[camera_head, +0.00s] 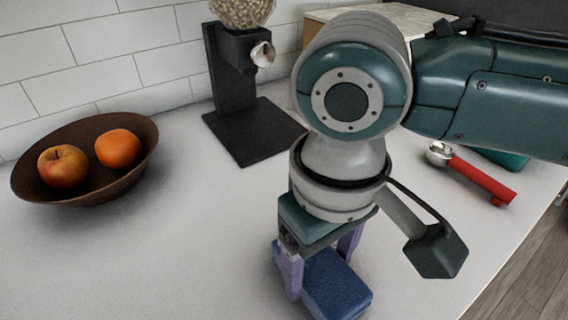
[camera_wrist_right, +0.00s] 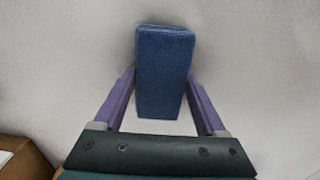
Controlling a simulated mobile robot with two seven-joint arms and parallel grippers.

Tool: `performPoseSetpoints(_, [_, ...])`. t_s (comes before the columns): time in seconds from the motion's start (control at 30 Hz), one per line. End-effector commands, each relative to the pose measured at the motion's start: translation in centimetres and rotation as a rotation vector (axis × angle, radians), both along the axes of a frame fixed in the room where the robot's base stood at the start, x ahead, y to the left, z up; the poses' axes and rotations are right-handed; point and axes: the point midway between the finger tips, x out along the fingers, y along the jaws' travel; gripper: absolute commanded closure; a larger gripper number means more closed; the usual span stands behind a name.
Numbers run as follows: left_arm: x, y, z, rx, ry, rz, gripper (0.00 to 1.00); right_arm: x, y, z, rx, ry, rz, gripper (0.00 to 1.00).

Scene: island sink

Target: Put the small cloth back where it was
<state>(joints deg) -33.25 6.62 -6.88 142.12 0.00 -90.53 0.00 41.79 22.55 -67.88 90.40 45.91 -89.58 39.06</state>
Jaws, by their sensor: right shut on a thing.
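The small cloth (camera_head: 336,287) is a blue, folded, block-shaped piece near the bottom of the head view. My right gripper (camera_head: 322,268) reaches down from above with its purple fingers on either side of the cloth, shut on it. In the right wrist view the cloth (camera_wrist_right: 165,72) lies between the two fingers of my right gripper (camera_wrist_right: 163,90) and sticks out beyond their tips. I cannot tell whether its underside touches the white counter (camera_head: 150,250). My left gripper is not in view.
A brown bowl (camera_head: 30,186) with an apple (camera_head: 63,167) and an orange (camera_head: 118,149) stands at the left. A black grinder (camera_head: 232,75) stands at the back. A red-handled portafilter (camera_head: 480,178) lies at the right, near the counter's edge. The left front counter is clear.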

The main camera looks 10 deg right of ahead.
Motion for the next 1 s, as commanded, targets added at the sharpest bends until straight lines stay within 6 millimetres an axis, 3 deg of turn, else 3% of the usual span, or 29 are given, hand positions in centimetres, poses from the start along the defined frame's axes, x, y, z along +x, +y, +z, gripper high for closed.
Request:
performPoseSetpoints(0.13, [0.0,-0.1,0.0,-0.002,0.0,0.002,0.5,0.0,0.0,-0.1,0.0,0.0,-0.001,0.71])
performPoseSetpoints(0.17, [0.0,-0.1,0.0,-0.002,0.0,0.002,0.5,0.0,0.0,-0.1,0.0,0.0,-0.001,0.24])
performPoseSetpoints(0.37, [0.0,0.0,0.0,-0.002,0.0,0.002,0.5,0.0,0.0,0.0,0.0,0.0,-0.001,0.01])
performPoseSetpoints(0.7, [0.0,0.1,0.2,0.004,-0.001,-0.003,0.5,0.0,0.0,0.6,0.0,-0.001,-0.001,0.0])
performPoseSetpoints(1.0, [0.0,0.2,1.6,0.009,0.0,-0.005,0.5,0.0,0.1,6.8,0.002,-0.003,0.0,0.0])
